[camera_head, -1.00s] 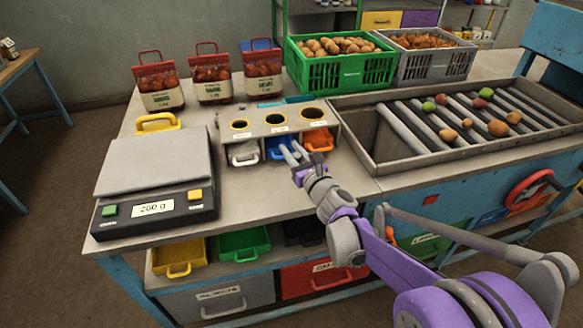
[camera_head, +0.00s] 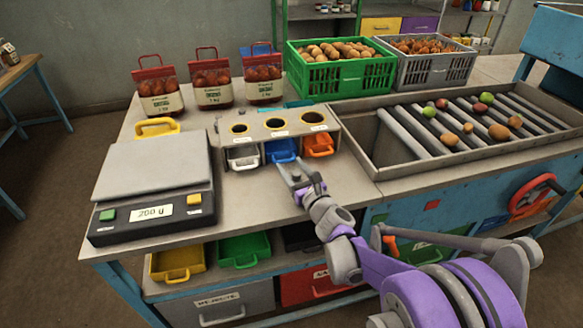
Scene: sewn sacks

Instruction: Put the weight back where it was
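I cannot make out a weight in this view. A grey sorting box (camera_head: 224,128) with three round holes stands on the bench. Under its holes sit a white drawer (camera_head: 243,157), a blue drawer (camera_head: 281,150) and an orange drawer (camera_head: 319,145). My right gripper (camera_head: 287,168) is just in front of the blue drawer's handle. Its fingers are small and partly overlapping, so I cannot tell if they are open or touch the handle. The scale (camera_head: 152,163) has an empty plate and reads about 200. My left gripper is out of view.
Red-topped bags (camera_head: 160,90) stand behind the scale. A green crate (camera_head: 340,72) and a grey crate (camera_head: 430,62) stand at the back. A roller tray (camera_head: 370,150) with loose produce is on the right. Bare bench lies between the scale and my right arm.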

